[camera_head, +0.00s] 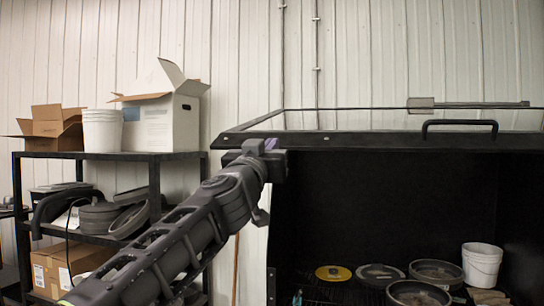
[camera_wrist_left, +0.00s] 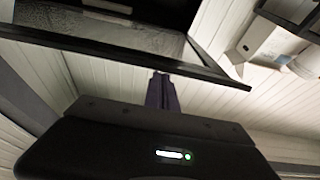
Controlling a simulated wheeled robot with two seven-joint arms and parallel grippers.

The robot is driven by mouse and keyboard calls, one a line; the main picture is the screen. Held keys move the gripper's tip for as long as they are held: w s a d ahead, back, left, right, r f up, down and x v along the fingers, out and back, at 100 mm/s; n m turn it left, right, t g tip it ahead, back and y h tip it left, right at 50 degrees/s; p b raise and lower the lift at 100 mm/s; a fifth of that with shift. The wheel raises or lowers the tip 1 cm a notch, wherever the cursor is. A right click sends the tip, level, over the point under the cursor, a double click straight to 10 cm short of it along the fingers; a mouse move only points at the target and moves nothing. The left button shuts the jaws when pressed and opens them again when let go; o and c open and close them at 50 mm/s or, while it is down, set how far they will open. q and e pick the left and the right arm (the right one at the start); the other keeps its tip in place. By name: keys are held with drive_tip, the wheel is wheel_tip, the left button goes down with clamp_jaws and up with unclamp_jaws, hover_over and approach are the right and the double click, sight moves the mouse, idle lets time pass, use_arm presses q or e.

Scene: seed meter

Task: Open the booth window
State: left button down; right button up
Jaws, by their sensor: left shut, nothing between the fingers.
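The booth window (camera_head: 380,141), a black-framed glass panel with a black bar handle (camera_head: 460,123), is swung up over the booth. The booth front below it stands open and the inside shows. My left gripper (camera_head: 272,146) is at the left end of the window's front frame bar, away from the handle. In the left wrist view its fingers (camera_wrist_left: 162,90) are shut with nothing between them, close to the window frame (camera_wrist_left: 120,54). I cannot tell whether they touch it. My right gripper is not in view.
Inside the booth (camera_head: 390,200) are several round plates, a yellow disc (camera_head: 333,273) and a white bucket (camera_head: 482,265). A black shelf (camera_head: 110,156) with boxes, a white bucket and dark round parts stands at the left, behind my left arm. A ribbed wall is behind.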

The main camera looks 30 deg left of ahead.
use_arm(q)
drive_tip(key=shift+w+a+f, duration=0.25)
drive_tip(key=shift+w+f, duration=0.6)
drive_tip(key=shift+w+a+f, duration=0.2)
drive_tip(key=shift+w+f, duration=0.6)
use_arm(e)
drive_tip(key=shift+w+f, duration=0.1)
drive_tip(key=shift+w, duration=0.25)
use_arm(q)
wheel_tip(320, 180, down, 8)
drive_tip(key=w+b, duration=0.2)
drive_tip(key=b, duration=0.5)
drive_tip(key=shift+w+a, duration=0.35)
drive_tip(key=shift+a, duration=0.1)
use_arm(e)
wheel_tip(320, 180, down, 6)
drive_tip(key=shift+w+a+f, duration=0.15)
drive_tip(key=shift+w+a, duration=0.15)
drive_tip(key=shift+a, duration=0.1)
use_arm(q)
drive_tip(key=shift+r, duration=0.1)
